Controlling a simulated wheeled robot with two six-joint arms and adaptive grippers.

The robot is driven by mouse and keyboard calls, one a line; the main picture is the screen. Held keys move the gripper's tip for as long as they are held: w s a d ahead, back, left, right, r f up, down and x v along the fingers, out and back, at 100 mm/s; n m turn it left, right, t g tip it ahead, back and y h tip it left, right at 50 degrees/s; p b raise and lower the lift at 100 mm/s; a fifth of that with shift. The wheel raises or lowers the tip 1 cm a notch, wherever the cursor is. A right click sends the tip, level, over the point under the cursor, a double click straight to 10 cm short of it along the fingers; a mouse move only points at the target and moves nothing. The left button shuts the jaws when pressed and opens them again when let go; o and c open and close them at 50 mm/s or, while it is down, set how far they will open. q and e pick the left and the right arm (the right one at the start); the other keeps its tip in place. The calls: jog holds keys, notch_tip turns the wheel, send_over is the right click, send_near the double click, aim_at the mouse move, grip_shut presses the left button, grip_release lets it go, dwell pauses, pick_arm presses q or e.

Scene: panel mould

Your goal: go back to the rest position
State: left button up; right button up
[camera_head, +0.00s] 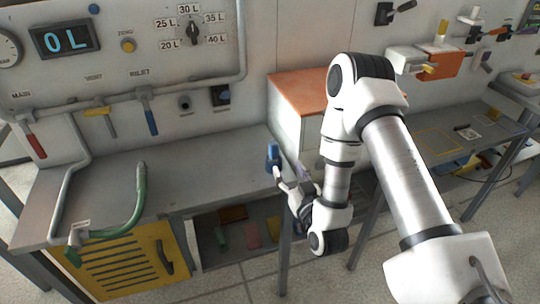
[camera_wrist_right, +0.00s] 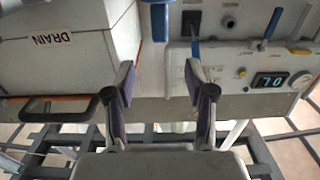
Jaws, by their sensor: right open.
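My right gripper (camera_head: 284,178) is at the front edge of the grey bench, in front of the orange-topped cabinet. It also shows in the right wrist view (camera_wrist_right: 161,88), with its two fingers spread and nothing held between them. A small blue handle-like piece (camera_head: 273,155) stands just beyond the fingertips. My left gripper is in neither view.
The grey bench (camera_head: 110,180) has a green curved hose (camera_head: 140,190) at left. Behind it is a wall panel with a display (camera_head: 65,38) reading 0 L, a dial (camera_head: 193,34) and inlet levers. A white cabinet with an orange top (camera_head: 298,90) stands behind my right arm.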

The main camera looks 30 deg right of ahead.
jog(key=s+a+f+n+g+y, duration=0.2)
jog(key=s+a+f+g, duration=0.25)
jog(key=f, duration=0.45)
jog(key=s+a+f+n+g+y, duration=0.2)
jog(key=s+a+f+g, duration=0.3)
jog(key=f, duration=0.5)
jog(key=s+a+f+m+g, duration=0.1)
jog(key=s+g, duration=0.3)
jog(key=s, duration=0.4)
jog(key=s+f+g, duration=0.4)
jog(key=s, duration=0.4)
jog(key=shift+a+f+m, duration=0.25)
jog(key=shift+a+m, duration=0.15)
